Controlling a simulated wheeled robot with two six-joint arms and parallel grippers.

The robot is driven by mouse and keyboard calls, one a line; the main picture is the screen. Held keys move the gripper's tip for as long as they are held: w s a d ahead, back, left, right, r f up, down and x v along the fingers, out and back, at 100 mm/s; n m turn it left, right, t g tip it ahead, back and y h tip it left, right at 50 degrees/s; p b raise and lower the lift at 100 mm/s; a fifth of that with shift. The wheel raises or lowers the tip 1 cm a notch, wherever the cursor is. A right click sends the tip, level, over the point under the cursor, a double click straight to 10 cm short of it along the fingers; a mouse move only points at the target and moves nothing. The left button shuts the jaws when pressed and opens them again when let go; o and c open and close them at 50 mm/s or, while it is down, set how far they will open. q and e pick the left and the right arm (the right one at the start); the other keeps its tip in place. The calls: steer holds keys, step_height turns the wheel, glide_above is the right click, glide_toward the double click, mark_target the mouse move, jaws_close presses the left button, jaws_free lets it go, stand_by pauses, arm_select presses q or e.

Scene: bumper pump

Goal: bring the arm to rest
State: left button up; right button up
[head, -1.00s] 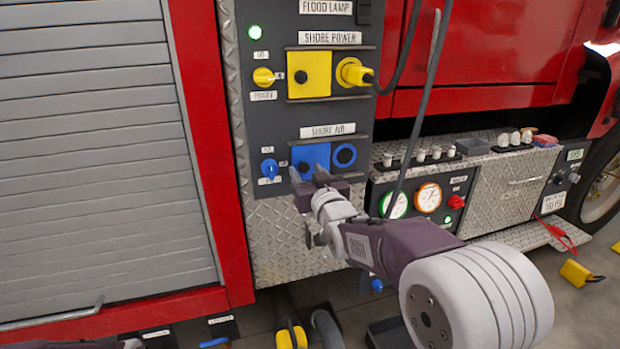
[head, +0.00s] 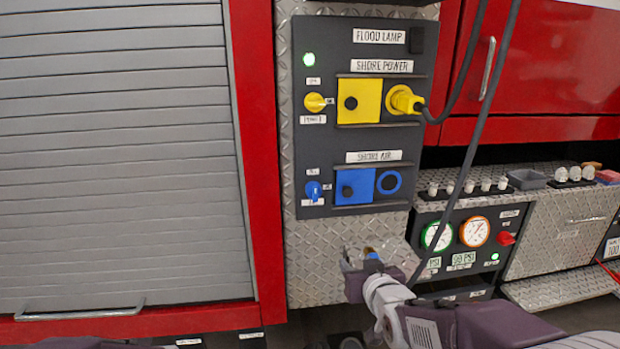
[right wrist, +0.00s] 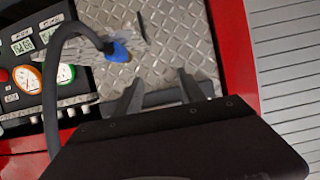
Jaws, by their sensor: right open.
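My right gripper (head: 368,256) is in front of the diamond plate (head: 330,265), just below the shore air panel (head: 330,210). In the right wrist view its two fingers (right wrist: 158,84) stand apart with nothing between them. A blue hose end (right wrist: 118,50) on a dark hose (right wrist: 60,30) shows beyond the fingers, apart from them. The blue shore air cover (head: 354,186) is left of the round blue port (head: 389,182), which is uncovered. A yellow plug (head: 403,101) sits at the shore power outlet. My left gripper is not visible.
Two gauges (head: 437,236) and a red knob (head: 506,238) are right of my right gripper. A cable (head: 462,170) hangs down close to my right arm. A grey roller shutter (head: 110,160) fills the left side. A ledge with small fittings (head: 570,176) is at right.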

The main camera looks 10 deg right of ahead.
steer(key=s+f+g, duration=1.1)
steer(key=s+f, duration=0.7)
steer(key=s, duration=0.1)
step_height(320, 180, up, 23)
steer(key=s+g+p, duration=0.1)
steer(key=s+p, duration=0.1)
steer(key=p, duration=2.1)
steer(key=shift+p, duration=0.4)
